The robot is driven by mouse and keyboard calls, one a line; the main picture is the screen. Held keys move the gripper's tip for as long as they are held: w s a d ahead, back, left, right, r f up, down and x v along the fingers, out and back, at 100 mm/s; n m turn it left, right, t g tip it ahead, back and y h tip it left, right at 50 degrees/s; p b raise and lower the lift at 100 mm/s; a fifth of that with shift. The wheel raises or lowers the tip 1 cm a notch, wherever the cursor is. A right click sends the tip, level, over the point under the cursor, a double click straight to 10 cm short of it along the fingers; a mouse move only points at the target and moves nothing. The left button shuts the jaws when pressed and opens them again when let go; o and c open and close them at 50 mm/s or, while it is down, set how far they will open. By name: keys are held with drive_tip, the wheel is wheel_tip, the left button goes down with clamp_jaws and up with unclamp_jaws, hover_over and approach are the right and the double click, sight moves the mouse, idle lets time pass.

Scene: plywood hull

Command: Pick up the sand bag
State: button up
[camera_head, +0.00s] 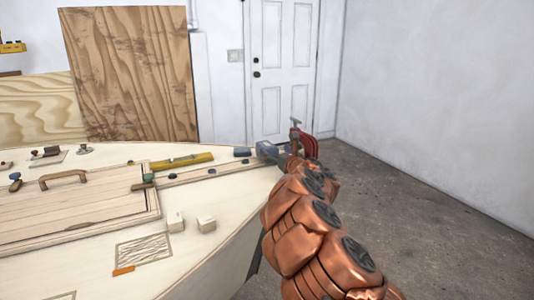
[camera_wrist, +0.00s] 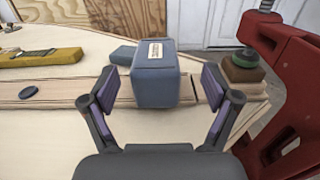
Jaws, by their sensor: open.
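A blue-grey block-shaped bag with a small pale label, which I take as the sand bag (camera_wrist: 156,78), stands upright on the pale plywood surface in the wrist view. In the head view it shows as a blue-grey shape (camera_head: 266,150) at the right end of the hull, partly covered by my arm. My gripper (camera_wrist: 160,84) is open, with one finger to the left of the bag and one to the right. Gaps show between fingers and bag. The bag's far side is hidden.
A red clamp (camera_wrist: 285,85) stands close on the right, beside a green-topped wooden block (camera_wrist: 242,66). A smaller blue-grey piece (camera_wrist: 123,55) lies left of the bag. A yellow level (camera_head: 181,161) lies farther left. The hull's edge is near; concrete floor (camera_head: 410,220) lies beyond.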

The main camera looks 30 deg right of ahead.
sight(268, 146)
drive_tip(key=shift+w+a, duration=0.15)
drive_tip(key=shift+w, duration=0.6)
drive_tip(key=shift+w+a, duration=0.1)
drive_tip(key=shift+w, duration=0.6)
drive_tip(key=shift+w+d, duration=0.15)
drive_tip(key=shift+w, duration=0.85)
drive_tip(key=shift+c, duration=0.2)
clamp_jaws()
